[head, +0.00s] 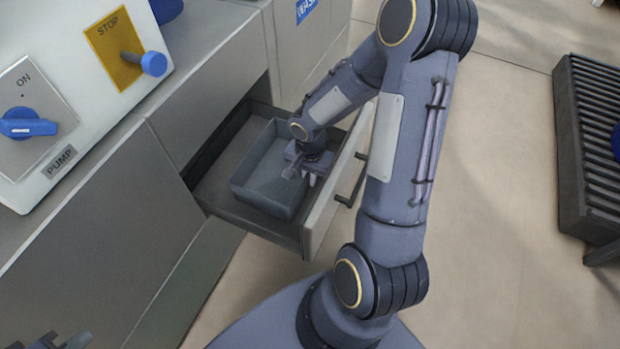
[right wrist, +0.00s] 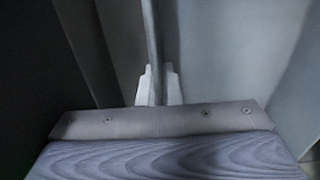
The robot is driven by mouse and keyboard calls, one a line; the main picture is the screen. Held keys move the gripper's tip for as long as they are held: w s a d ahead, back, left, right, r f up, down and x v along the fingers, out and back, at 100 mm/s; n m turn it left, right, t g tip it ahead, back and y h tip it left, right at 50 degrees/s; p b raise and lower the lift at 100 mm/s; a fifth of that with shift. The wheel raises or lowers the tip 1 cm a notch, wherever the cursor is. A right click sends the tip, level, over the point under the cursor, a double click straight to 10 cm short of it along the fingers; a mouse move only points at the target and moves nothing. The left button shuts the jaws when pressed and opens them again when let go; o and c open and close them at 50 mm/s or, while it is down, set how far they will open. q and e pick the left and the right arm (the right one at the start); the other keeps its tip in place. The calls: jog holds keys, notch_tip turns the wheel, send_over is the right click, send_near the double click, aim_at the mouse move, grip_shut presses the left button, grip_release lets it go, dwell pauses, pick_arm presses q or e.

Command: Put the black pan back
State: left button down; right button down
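An open box-shaped pan (head: 255,165), dark blue-grey rather than plainly black, sits in the pulled-out drawer (head: 318,222). My right gripper (head: 312,179) is at the pan's right-hand wall, pointing down. In the right wrist view, its two pale fingers (right wrist: 159,75) stand close on either side of a thin upright wall (right wrist: 152,35), which looks like the pan's rim, and appear shut on it. My left gripper (head: 62,342) shows only partly at the bottom left corner, so its finger state is unclear.
The drawer front with its dark handle (head: 350,185) stands out from the grey cabinet (head: 165,235). A dark slatted rack (head: 590,150) stands at right. Floor between is clear.

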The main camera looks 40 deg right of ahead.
jog(key=shift+f, duration=0.1)
jog(key=shift+f, duration=0.15)
jog(key=c, duration=2)
grip_release()
jog(key=shift+c, duration=0.2)
jog(key=o, duration=0.4)
